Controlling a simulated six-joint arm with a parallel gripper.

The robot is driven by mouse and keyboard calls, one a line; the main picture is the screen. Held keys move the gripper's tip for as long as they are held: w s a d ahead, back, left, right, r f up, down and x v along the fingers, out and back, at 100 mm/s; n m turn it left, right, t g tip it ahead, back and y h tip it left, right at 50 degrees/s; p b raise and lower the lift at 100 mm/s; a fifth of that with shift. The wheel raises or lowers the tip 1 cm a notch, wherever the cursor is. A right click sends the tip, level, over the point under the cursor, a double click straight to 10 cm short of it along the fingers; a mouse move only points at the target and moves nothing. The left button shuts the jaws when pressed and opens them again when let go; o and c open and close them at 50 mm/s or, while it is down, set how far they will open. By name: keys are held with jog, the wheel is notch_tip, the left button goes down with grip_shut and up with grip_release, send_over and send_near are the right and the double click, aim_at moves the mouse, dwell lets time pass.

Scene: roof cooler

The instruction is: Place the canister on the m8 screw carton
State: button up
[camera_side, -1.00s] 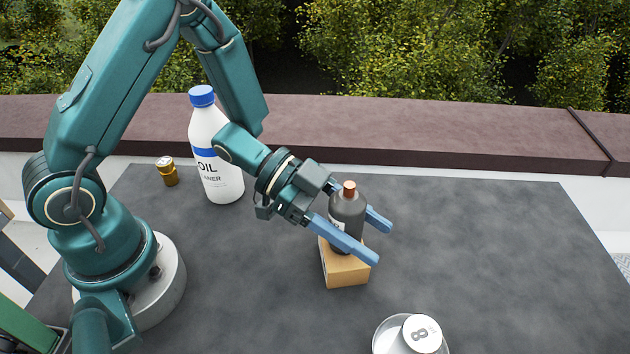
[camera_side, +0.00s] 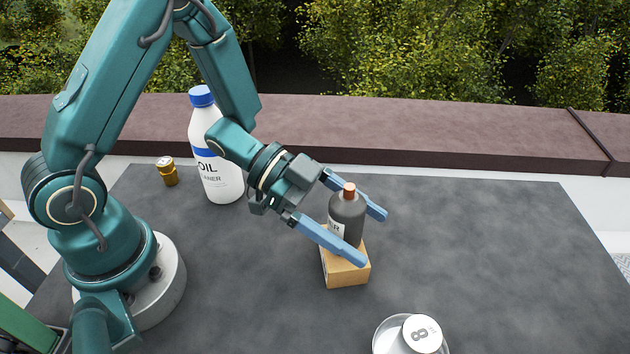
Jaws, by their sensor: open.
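The canister (camera_side: 348,212) is a dark grey bottle with a copper-coloured cap and a pale label. It stands upright on top of the m8 screw carton (camera_side: 347,272), a small tan box on the dark table. My gripper (camera_side: 374,238) is open, with one blue finger on each side of the canister. The near finger passes in front of the canister's lower part and hides some of it and the carton's top. I see a gap between the far finger and the canister.
A white oil cleaner bottle (camera_side: 220,178) with a blue cap stands behind my arm. A small gold can (camera_side: 167,172) is left of it. A round white item marked 8 (camera_side: 422,333) sits in a clear dish (camera_side: 380,340) at the front. The table's right side (camera_side: 510,250) is clear.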

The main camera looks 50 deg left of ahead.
aim_at(335, 195)
jog(key=v, duration=0.3)
jog(key=shift+a+r, duration=0.1)
jog(key=shift+a, duration=0.1)
notch_tip(335, 195, up, 5)
jog(key=shift+s+a+f, duration=0.1)
jog(key=shift+s, duration=0.05)
jog(key=shift+r, duration=1.15)
